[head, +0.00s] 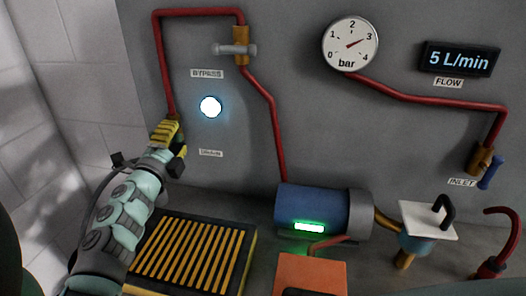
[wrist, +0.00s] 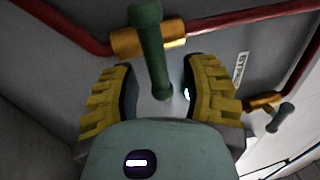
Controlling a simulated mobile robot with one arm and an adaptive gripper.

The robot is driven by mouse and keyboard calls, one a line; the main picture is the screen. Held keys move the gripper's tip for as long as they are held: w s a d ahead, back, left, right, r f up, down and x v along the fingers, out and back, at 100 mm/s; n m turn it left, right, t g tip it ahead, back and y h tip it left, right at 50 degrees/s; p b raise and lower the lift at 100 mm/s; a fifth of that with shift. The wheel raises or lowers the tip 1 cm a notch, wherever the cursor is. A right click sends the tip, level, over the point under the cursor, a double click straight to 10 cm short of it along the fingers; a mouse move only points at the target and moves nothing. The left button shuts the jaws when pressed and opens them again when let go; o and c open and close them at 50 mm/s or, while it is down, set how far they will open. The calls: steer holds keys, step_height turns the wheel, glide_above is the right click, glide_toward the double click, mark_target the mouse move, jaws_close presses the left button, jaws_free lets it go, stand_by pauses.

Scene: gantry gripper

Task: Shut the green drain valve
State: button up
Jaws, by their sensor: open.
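The green drain valve handle (wrist: 152,55) is a dark green lever on a brass valve body (wrist: 147,38) in the red pipe. In the wrist view it stands across the pipe line, its lower end between my fingers. My gripper (wrist: 158,72) is open, with one yellow ridged finger on each side of the handle and a visible gap to both. In the head view my gripper (head: 168,138) is at the lower left of the panel and hides the green handle. A small blurred label (head: 211,153) is to its right.
The bypass valve (head: 240,47) has a grey handle across its pipe. A round white light (head: 211,107) glows below it. The gauge (head: 350,44) points near 3 bar; the flow display (head: 459,59) reads 5 L/min. A blue pump (head: 312,207) and yellow-slatted grate (head: 190,252) are below.

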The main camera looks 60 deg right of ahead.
steer(key=shift+a, duration=0.15)
steer(key=v, duration=1.1)
steer(key=shift+s+a, duration=0.2)
steer(key=shift+a, duration=0.15)
